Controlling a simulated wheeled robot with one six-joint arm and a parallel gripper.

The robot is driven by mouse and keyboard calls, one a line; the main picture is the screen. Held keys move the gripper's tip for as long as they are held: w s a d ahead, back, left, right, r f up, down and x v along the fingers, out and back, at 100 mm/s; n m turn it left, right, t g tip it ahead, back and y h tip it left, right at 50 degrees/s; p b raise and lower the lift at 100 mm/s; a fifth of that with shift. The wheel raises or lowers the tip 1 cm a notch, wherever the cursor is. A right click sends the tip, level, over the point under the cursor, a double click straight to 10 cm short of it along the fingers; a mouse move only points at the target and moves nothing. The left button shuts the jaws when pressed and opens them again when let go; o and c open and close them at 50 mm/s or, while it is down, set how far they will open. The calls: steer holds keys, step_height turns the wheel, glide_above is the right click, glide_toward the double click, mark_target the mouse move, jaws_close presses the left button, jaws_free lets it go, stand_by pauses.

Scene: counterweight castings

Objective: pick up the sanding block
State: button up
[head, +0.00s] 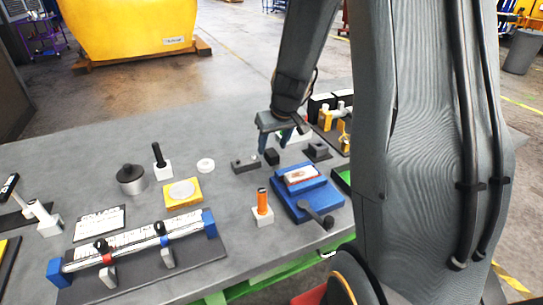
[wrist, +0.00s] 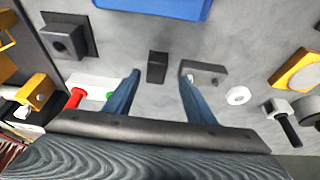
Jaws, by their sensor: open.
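A small dark block (head: 271,156), which looks like the sanding block, sits on the grey table. In the wrist view this dark block (wrist: 157,67) lies just beyond the gap between my fingertips, roughly centred. My gripper (head: 274,146) has its blue fingers apart and pointing down by the block. In the wrist view my gripper (wrist: 160,76) is open, with nothing held between the fingers. I cannot tell the exact height of the fingertips above the table.
A grey bar with a hole (wrist: 204,73) lies close beside the right finger in the wrist view. A white ring (head: 205,165), a grey socketed block (head: 317,151) and a blue fixture (head: 306,195) stand around. Bare table (head: 232,200) shows left of the orange-handled tool (head: 262,203).

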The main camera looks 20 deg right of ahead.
mark_target(272, 153)
steer(key=x, duration=0.5)
steer(key=shift+d+f, duration=0.1)
steer(key=shift+d, duration=0.25)
steer(key=c, duration=1.2)
step_height(272, 153, up, 18)
steer(key=shift+b, duration=0.45)
